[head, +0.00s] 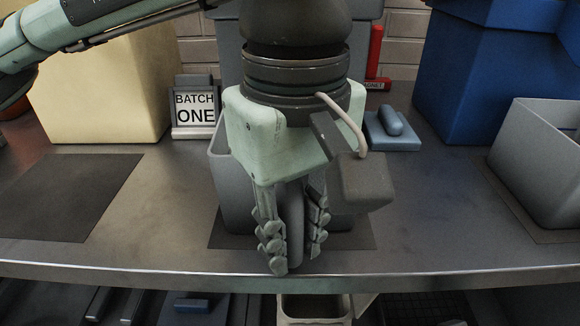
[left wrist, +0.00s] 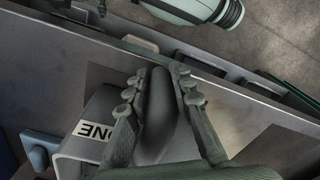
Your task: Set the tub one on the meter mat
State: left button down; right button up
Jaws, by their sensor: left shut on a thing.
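The grey tub (head: 220,185) stands on or just above a dark mat (head: 365,241) at the front middle of the bench. My left gripper (head: 291,262) points down in front of it, shut on a dark grey rounded upright part, seemingly the tub's handle. The same part (left wrist: 157,110) sits between the fingers (left wrist: 155,85) in the left wrist view. A white label reading ONE (left wrist: 93,130) shows there on a light grey surface beside the fingers. The gripper hides much of the tub. No writing tells which mat is the meter mat. My right gripper is not in view.
A bare dark mat (head: 70,195) lies at left. A BATCH ONE sign (head: 195,108) and cream bin (head: 95,90) stand behind. A blue pad with a knob (head: 392,130), blue bin (head: 465,80) and grey tub (head: 545,160) are at right. The bench's front edge (head: 150,279) is close.

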aim_at(294, 194)
pick_arm(q)
jog(key=shift+r, duration=0.25)
jog(key=shift+r+p, duration=1.75)
jog(key=shift+r, duration=1.55)
